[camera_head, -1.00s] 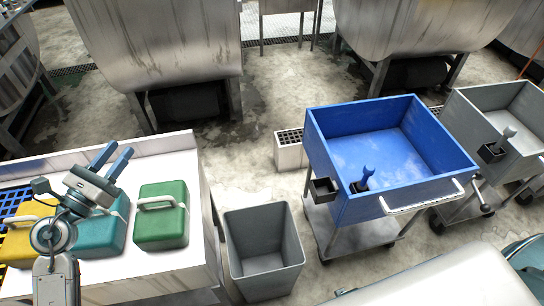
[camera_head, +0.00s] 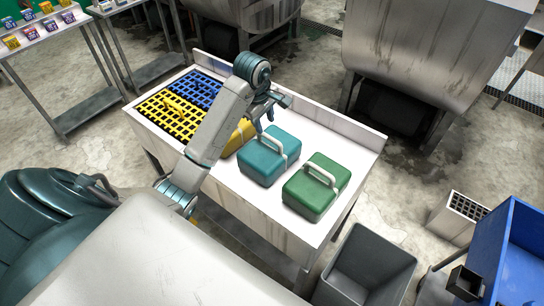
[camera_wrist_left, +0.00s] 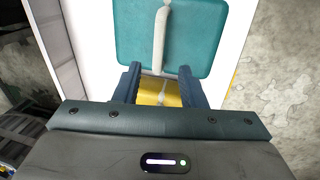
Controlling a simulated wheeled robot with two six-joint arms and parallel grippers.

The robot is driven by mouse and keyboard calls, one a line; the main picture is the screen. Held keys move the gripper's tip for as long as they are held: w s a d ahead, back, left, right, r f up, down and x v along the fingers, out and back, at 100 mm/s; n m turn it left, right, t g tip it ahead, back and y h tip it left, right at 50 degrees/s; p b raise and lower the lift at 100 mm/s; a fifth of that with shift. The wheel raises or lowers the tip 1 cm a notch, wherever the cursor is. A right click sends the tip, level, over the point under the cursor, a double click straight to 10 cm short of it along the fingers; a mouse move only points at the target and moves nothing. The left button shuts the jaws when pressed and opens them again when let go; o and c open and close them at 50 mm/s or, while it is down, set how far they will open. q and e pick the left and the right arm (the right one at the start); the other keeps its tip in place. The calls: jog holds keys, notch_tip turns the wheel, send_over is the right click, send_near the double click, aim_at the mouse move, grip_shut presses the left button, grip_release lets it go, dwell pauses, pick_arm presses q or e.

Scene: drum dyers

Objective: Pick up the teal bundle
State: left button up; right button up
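The teal bundle (camera_head: 268,156) is a box-like block with a pale handle. It sits on the white table between the yellow and green bundles. In the left wrist view the teal bundle (camera_wrist_left: 190,38) lies beyond my fingertips, its pale handle running away from me. My left gripper (camera_head: 270,114) hovers above the table near the teal bundle's far left side. In the left wrist view the left gripper (camera_wrist_left: 160,80) is open and empty, with part of the yellow bundle (camera_wrist_left: 160,95) visible between its fingers. My right gripper is not in view.
The green bundle (camera_head: 315,188) stands right of the teal one. The yellow bundle (camera_head: 236,138) is partly behind my left arm. Yellow and blue grates (camera_head: 165,107) fill the table's left end. A grey bin (camera_head: 365,268) and blue cart (camera_head: 515,250) stand to the right.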

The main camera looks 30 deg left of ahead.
aim_at(269, 136)
pick_arm(q)
jog(key=f, duration=0.1)
jog(key=w+f, duration=0.1)
jog(key=f, duration=0.1)
jog(key=shift+f+p, duration=0.85)
jog(key=f+p, duration=0.1)
jog(key=w+f+p, duration=0.1)
jog(key=f, duration=0.1)
jog(key=shift+f, duration=0.7)
grip_shut()
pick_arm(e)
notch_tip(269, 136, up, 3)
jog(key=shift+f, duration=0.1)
pick_arm(q)
jog(key=shift+w+r, duration=0.1)
